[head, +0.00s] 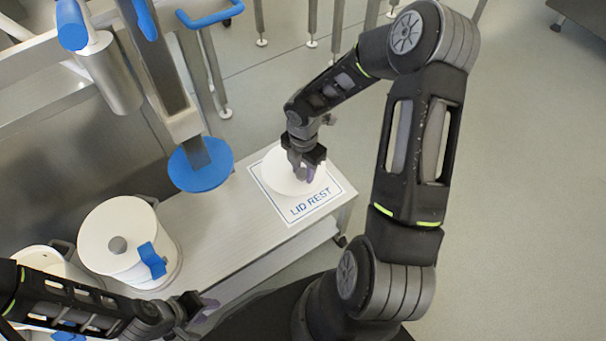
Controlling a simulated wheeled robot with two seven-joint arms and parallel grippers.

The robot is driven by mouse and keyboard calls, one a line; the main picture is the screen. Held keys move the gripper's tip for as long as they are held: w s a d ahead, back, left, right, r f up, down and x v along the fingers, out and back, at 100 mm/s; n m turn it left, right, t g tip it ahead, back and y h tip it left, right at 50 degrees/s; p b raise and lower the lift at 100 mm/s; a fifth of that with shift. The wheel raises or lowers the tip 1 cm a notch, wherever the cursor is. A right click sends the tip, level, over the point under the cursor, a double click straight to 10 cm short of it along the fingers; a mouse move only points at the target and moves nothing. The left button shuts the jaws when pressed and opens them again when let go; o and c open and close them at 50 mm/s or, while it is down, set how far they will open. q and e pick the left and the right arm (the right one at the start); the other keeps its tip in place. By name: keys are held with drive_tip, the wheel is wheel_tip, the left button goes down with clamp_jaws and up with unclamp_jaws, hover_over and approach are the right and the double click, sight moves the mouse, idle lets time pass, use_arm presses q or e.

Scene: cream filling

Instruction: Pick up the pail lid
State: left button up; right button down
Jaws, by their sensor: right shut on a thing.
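The pail lid (275,179) is a white disc on the sheet marked LID REST (322,206), at the right end of the steel bench. My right gripper (305,173) comes down over it from above and is shut on it. The fingers hide the part they hold. The lid looks flat and level on or just above the sheet; I cannot tell whether it touches. My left gripper (207,305) is low in the picture, in front of the bench, apart from the lid. Its jaw gap is not clear.
A white pail with a cover and blue clip (120,240) stands on the bench at the left. Another white pail (42,262) is partly hidden by my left arm. A machine with a blue disc (201,164) hangs over the bench left of the lid. Open floor lies to the right.

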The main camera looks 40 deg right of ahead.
wheel_tip(320, 180, up, 5)
drive_tip(key=shift+p, duration=0.55)
drive_tip(key=shift+f, duration=0.1)
idle(0.3)
